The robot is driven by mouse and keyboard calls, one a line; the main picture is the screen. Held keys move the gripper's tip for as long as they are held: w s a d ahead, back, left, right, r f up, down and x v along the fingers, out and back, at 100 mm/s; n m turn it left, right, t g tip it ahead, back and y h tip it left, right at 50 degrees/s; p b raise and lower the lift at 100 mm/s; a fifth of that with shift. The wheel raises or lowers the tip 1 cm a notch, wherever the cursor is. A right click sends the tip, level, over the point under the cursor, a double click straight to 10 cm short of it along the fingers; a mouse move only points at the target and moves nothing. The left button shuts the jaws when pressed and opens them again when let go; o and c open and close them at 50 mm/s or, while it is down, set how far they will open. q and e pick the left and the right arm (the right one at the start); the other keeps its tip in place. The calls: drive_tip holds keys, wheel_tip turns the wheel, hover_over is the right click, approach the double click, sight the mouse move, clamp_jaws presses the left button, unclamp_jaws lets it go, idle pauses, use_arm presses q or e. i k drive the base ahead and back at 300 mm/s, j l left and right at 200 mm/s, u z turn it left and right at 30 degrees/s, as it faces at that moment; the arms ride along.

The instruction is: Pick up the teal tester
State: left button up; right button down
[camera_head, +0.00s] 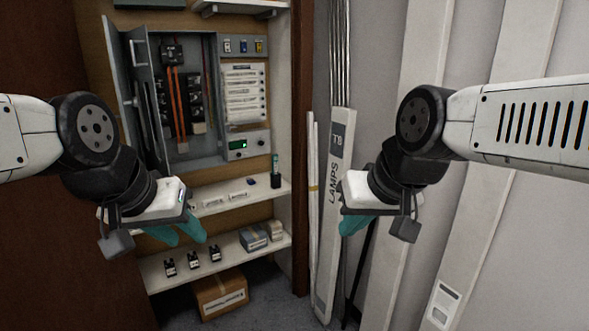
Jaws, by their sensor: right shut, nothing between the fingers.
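The teal tester (275,163) is a slim upright stick with its lower part in a small dark holder (276,181). It stands at the right end of the upper shelf under the open electrical cabinet. My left gripper (186,238) has teal fingers pointing down, with their tips apart and nothing seen between them. It hangs in front of the shelves, left of the tester and clear of it. My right gripper (353,224) is shut and empty, to the right of the tester, in front of the long LAMPS box.
The grey cabinet (192,155) has its door open at left. The upper shelf (235,200) also holds small white labelled pieces. The lower shelf (228,252) holds several small black parts and grey boxes (252,239). A cardboard box (221,296) is on the floor. The tall LAMPS box (334,200) leans at right.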

sight(275, 157)
drive_tip(key=i+j+z, duration=0.15)
drive_tip(key=i+j, duration=0.15)
drive_tip(key=i+l, duration=0.1)
drive_tip(key=l, duration=0.15)
drive_tip(key=i+j+u, duration=0.15)
drive_tip(key=i+u, duration=0.15)
drive_tip(key=i, duration=1.75)
